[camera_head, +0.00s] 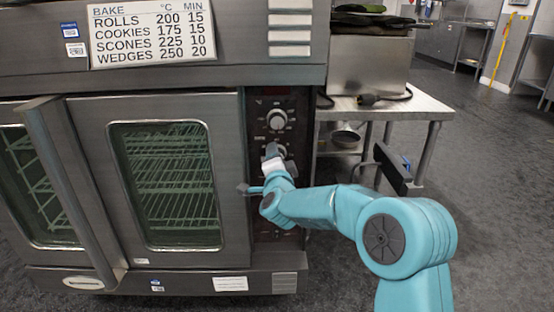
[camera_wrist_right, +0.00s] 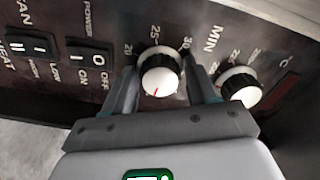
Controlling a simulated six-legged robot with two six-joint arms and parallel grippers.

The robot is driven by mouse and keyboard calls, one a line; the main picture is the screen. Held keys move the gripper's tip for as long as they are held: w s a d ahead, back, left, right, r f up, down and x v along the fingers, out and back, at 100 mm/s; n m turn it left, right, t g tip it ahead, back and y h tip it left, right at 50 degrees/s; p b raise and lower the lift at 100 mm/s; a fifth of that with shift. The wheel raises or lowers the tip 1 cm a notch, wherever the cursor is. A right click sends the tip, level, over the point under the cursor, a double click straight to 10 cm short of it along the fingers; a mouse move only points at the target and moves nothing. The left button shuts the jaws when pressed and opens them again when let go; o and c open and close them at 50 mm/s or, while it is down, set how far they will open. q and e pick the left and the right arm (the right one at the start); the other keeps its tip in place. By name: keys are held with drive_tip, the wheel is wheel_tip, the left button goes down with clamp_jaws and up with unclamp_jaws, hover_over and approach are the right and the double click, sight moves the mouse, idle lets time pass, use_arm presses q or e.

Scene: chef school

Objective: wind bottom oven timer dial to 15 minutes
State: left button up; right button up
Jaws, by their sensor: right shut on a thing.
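The timer dial (camera_wrist_right: 160,72) is a white-faced knob with a black skirt on the dark oven control panel. MIN and the numbers 20, 25 and 30 show around it. A short red mark on its face points toward the bottom of the right wrist view; the 15 mark is not visible there. My right gripper (camera_wrist_right: 163,80) is shut on the dial, one finger on each side. In the head view, my right gripper (camera_head: 274,162) reaches the panel below the upper dial (camera_head: 276,119) and partly hides the timer dial. My left gripper is out of view.
The temperature dial (camera_wrist_right: 240,87) sits close beside the right finger. Two rocker switches (camera_wrist_right: 89,52) lie on the other side. A bake chart (camera_head: 152,32) lists times. Oven doors (camera_head: 165,180) are shut; a metal table (camera_head: 400,104) stands right of the oven.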

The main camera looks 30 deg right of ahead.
drive_tip(key=shift+f+m, duration=0.15)
drive_tip(key=shift+m, duration=4.65)
drive_tip(key=o, duration=0.8)
drive_tip(key=shift+s, duration=0.15)
